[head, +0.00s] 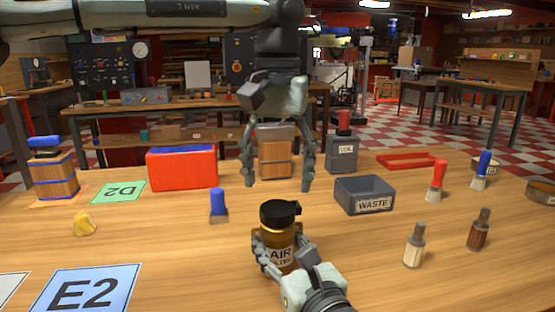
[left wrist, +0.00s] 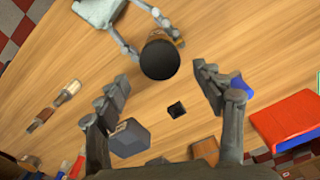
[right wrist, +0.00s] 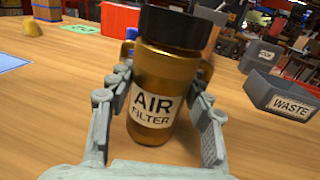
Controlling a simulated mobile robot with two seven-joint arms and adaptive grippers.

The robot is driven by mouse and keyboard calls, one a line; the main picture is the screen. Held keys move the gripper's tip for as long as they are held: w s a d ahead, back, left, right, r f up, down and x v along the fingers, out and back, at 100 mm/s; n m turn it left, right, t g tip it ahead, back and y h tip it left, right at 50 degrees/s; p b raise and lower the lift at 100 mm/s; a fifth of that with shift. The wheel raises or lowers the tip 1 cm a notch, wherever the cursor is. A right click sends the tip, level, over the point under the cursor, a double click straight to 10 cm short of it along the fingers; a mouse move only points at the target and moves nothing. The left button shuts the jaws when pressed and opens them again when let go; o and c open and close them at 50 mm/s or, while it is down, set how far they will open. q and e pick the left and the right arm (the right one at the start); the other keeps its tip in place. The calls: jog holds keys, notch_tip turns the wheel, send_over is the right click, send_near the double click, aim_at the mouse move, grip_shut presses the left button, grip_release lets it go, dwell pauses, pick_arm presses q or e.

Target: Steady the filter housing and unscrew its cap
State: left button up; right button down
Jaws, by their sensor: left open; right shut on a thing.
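The filter housing (head: 280,258) is an amber cylinder labelled AIR FILTER, standing upright on the table; it fills the middle of the right wrist view (right wrist: 150,75). Its black cap (head: 275,216) sits on top and also shows in the right wrist view (right wrist: 178,27). My right gripper (head: 280,250) is shut around the housing, one finger on each side, below the cap. My left gripper (head: 279,186) is open and empty, pointing down above and behind the cap. In the left wrist view the round cap top (left wrist: 160,60) lies ahead of the spread fingers, apart from them.
A grey WASTE bin (head: 364,196) stands right of the housing. A blue-handled tool (head: 218,204) stands to the left, with a red box (head: 183,168) behind it. A wooden container (head: 276,158) shows behind my left fingers. Several brushes stand at right.

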aim_at(277, 208)
pick_arm(q)
jog(key=shift+f, duration=2.7)
jog(key=shift+c, duration=0.6)
